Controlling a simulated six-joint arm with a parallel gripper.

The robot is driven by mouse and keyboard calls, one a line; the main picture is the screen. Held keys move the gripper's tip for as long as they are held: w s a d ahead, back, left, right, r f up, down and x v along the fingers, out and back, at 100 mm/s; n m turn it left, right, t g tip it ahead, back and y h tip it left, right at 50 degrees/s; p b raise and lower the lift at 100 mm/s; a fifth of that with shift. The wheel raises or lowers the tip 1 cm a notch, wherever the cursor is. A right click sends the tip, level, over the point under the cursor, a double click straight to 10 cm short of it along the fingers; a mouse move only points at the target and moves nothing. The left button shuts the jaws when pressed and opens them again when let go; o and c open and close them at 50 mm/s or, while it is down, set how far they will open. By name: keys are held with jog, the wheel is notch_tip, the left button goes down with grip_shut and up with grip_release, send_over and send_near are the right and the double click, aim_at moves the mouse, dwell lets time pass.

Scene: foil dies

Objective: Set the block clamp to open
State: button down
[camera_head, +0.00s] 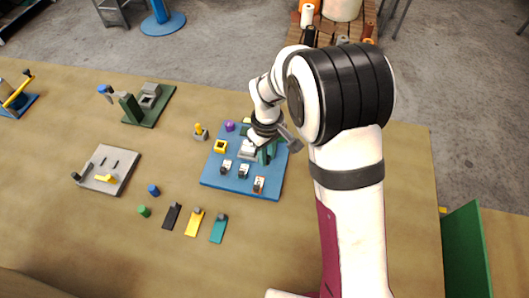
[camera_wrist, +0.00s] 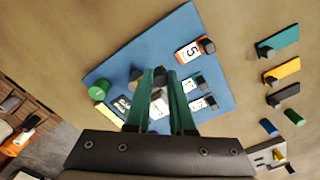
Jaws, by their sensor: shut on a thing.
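A blue board (camera_head: 210,181) lies mid-table with several small fittings on it. My gripper (camera_head: 266,154) is low over the board's back right part. A light grey block-like fitting (camera_head: 247,150), perhaps the block clamp, stands beside the fingers. In the wrist view my gripper (camera_wrist: 161,72) has its two green fingers close together, shut on a dark grey knob (camera_wrist: 159,78). The fingers and wrist hide part of this fitting, so its open or closed setting cannot be told. The blue board (camera_wrist: 185,35) fills the middle of that view.
The board also bears a yellow square fitting (camera_head: 221,146), a purple knob (camera_head: 230,126) and several numbered tags. Black, yellow and teal plates (camera_head: 218,228) lie in front. A green base with grey blocks (camera_head: 152,110) and a pale plate (camera_head: 128,160) stand left.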

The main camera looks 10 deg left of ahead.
aim_at(268, 157)
jog(key=shift+d+n, duration=0.15)
jog(key=shift+n, duration=0.15)
dwell(0.4)
jog(key=c, duration=0.8)
grip_release()
jog(key=shift+r, duration=0.1)
notch_tip(268, 157, up, 16)
jog(key=shift+f, duration=0.2)
